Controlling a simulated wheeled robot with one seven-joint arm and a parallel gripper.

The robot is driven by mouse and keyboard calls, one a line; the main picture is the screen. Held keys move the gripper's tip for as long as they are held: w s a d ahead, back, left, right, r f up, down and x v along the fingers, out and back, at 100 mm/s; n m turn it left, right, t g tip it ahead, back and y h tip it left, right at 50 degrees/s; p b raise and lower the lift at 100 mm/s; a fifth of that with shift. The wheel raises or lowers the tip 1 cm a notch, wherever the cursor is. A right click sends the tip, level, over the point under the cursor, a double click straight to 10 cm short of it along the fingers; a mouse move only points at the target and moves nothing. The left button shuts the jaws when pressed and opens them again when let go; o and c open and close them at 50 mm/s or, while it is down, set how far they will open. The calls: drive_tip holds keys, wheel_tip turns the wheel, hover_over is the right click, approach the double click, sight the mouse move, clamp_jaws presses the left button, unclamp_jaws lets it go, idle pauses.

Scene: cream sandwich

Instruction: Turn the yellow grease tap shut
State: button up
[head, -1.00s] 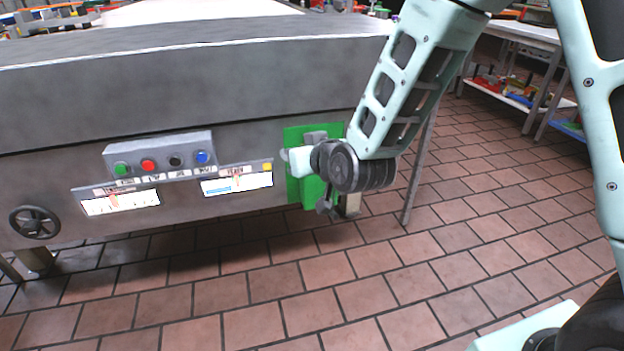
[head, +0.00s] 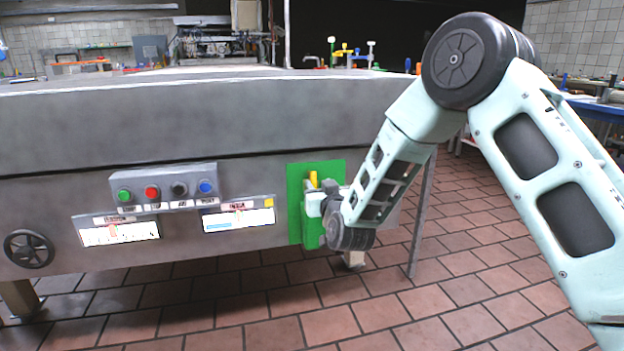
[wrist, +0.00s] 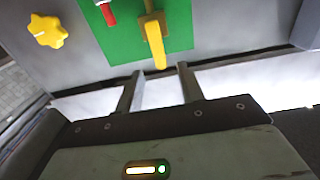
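The yellow tap lever (head: 313,179) sticks up on a green panel (head: 294,205) on the front of the grey machine. In the wrist view the yellow lever (wrist: 155,42) hangs from its mount on the green panel (wrist: 180,22), pointing toward my fingers. My gripper (wrist: 160,71) is open, with the lever's end just beyond and between the fingertips, apart from them. In the head view my gripper (head: 316,206) is in front of the green panel, just below the lever, and its fingers are partly hidden by my wrist.
A red handle (wrist: 107,12) sits beside the lever, and a yellow star knob (wrist: 47,30) is to the left. Left of the panel are a button box (head: 164,188), two displays and a black handwheel (head: 29,249). Tiled floor (head: 470,270) is open at the right.

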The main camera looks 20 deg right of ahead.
sight(314, 178)
drive_tip(key=w+b, duration=0.1)
drive_tip(key=w, duration=0.7)
drive_tip(key=shift+w, duration=0.2)
clamp_jaws()
